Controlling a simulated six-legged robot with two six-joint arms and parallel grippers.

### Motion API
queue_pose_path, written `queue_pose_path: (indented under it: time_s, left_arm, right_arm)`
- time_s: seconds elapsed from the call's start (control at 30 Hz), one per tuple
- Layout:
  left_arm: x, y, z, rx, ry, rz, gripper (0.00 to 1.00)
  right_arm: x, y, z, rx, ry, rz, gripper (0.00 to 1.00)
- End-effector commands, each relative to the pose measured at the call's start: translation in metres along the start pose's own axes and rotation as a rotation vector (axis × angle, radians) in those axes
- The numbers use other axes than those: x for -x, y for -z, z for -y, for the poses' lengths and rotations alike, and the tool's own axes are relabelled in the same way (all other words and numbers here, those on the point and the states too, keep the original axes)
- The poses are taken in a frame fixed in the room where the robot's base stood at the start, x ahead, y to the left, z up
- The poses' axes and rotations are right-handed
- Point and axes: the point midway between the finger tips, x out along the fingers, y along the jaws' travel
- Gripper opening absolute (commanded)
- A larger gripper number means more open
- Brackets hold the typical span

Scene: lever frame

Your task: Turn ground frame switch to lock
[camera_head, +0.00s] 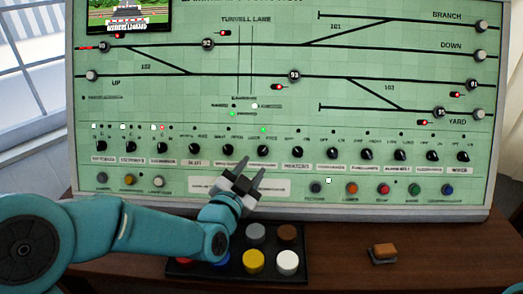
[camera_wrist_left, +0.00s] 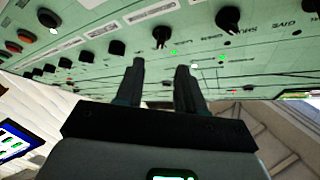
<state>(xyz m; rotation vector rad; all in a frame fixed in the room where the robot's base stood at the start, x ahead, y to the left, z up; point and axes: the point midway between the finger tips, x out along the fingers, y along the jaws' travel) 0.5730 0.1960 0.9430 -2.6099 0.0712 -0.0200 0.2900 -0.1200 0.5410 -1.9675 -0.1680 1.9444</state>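The panel (camera_head: 330,105) stands upright and carries a row of black rotary switches with small labels. Most labels are too blurred to read, so I cannot tell for certain which switch is the ground frame one. My left gripper (camera_head: 251,166) is open and empty, just below a black switch (camera_head: 263,150) with a lit green lamp above it. In the left wrist view, the gripper's two fingers (camera_wrist_left: 160,64) are apart, and a black switch (camera_wrist_left: 161,36) shows beyond the gap between them. I see no contact. My right gripper is not in view.
Coloured push buttons (camera_head: 383,189) run along the panel's lower edge. A black box (camera_head: 239,272) with several large coloured buttons stands on the brown table below my gripper. A small orange-topped block (camera_head: 383,252) lies to the right. The table between them is clear.

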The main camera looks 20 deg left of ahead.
Motion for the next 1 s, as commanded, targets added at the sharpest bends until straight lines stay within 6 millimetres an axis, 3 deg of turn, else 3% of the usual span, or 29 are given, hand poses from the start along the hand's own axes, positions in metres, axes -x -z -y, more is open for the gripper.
queue_pose_path:
  time_s: [0.1, 0.3, 0.5, 0.73, 0.77, 0.87, 1.0]
  left_arm:
    - [-0.029, 0.000, 0.000, 0.001, 0.000, 0.001, 0.38]
    - [-0.063, 0.000, 0.000, 0.001, -0.001, 0.001, 0.38]
    - [-0.076, -0.001, 0.001, 0.000, -0.001, 0.001, 0.38]
    - [-0.077, -0.001, 0.001, 0.000, -0.001, 0.000, 0.38]
    - [-0.077, -0.001, 0.001, 0.000, -0.001, 0.000, 0.32]
    - [-0.077, -0.001, 0.001, 0.000, -0.001, 0.000, 0.00]
    - [-0.077, -0.001, 0.000, 0.000, -0.001, 0.000, 0.00]
  right_arm:
    - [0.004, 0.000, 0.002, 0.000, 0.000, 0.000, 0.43]
    - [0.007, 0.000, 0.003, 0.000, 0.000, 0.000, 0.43]
    - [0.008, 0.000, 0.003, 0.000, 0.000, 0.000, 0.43]
    - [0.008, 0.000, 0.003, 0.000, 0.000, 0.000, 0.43]
    - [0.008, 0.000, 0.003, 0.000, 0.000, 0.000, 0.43]
    - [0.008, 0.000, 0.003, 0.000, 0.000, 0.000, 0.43]
    - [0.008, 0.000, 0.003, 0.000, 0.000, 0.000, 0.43]
